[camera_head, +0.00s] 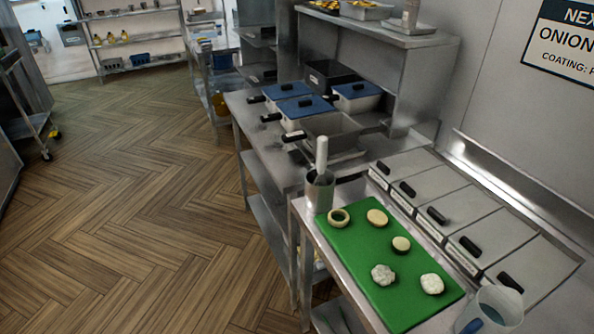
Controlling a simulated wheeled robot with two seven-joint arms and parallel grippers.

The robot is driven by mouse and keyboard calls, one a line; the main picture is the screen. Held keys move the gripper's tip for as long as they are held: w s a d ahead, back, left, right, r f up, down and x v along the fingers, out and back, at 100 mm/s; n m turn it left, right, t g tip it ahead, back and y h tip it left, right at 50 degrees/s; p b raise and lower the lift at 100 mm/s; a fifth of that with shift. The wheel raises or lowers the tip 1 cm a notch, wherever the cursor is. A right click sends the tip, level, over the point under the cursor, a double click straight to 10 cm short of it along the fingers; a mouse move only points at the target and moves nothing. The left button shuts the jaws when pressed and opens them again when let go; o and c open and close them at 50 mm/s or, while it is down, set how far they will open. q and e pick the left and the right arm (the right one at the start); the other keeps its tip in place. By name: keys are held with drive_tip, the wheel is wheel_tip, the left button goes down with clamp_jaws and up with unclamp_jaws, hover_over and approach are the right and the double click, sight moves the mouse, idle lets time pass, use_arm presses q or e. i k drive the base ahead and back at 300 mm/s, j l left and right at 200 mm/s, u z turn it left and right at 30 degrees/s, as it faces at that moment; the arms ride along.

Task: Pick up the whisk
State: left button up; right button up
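No whisk shows clearly. A pale-handled utensil (321,153) stands upright in a steel cup (320,192) at the far left corner of the green board (355,243); its lower end is hidden in the cup, so I cannot tell whether it is the whisk. Neither of my grippers is in view.
Several onion rings and coated pieces lie on the board, one being a ring (339,217). Lidded steel bins (440,210) line the right side. A pale jug-like container (499,305) is at the lower right. Blue-lidded pans (306,106) stand behind. The wooden floor (140,200) is clear.

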sight(322, 141)
drive_tip(key=z, duration=3.4)
drive_tip(key=u, duration=3.4)
drive_tip(key=i+j, duration=0.4)
drive_tip(key=j, duration=0.25)
drive_tip(key=i+j+z, duration=0.1)
drive_tip(key=z, duration=0.3)
drive_tip(key=i+j+z, duration=0.1)
drive_tip(key=j+z, duration=0.5)
drive_tip(key=z, duration=0.25)
